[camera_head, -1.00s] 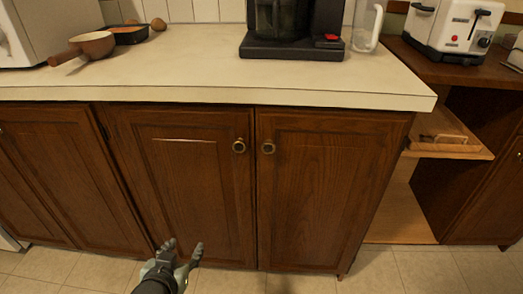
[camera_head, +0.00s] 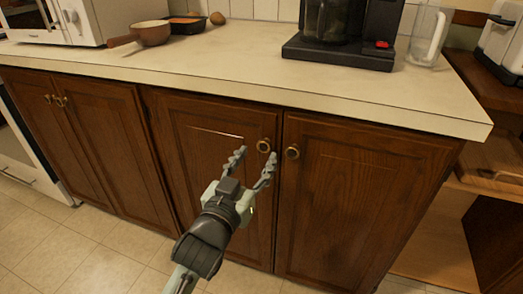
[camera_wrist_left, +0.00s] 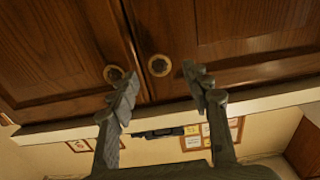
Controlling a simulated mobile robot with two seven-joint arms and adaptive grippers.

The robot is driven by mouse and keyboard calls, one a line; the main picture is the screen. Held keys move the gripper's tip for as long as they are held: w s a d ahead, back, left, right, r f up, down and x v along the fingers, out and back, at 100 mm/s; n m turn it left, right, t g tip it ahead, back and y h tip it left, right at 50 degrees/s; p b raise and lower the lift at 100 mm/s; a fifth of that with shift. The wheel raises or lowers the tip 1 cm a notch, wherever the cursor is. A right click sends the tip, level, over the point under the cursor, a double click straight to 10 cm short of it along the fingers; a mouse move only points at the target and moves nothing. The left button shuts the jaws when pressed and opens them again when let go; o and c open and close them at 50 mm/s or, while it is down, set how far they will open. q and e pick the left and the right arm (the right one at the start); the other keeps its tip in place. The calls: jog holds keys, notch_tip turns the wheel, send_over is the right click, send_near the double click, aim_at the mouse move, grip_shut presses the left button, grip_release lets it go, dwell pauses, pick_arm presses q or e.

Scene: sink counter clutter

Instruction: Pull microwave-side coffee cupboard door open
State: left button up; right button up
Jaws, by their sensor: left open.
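The microwave-side cupboard door (camera_head: 215,165) is dark brown wood, shut, and has a round brass knob (camera_head: 263,146) at its upper right. Beside it is the other shut door (camera_head: 355,190), with its own knob (camera_head: 292,152). My left gripper (camera_head: 255,160) is open and empty in front of the microwave-side door, its fingers pointing up toward the knob. In the left wrist view, which looks upside down, the nearer knob (camera_wrist_left: 159,65) lies between and beyond the fingertips (camera_wrist_left: 160,88); no contact shows. My right gripper is out of view.
The pale countertop (camera_head: 245,75) overhangs the doors. On it stand a black coffee maker (camera_head: 345,60), a glass pitcher (camera_head: 425,45), a brown pan (camera_head: 150,34) and a white microwave (camera_head: 88,20). Tiled floor (camera_head: 60,240) is clear at lower left.

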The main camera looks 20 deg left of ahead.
aim_at(263, 147)
pick_arm(q)
jog(key=shift+w, duration=1.6)
jog(key=shift+c, duration=0.5)
jog(key=shift+d, duration=0.1)
grip_shut()
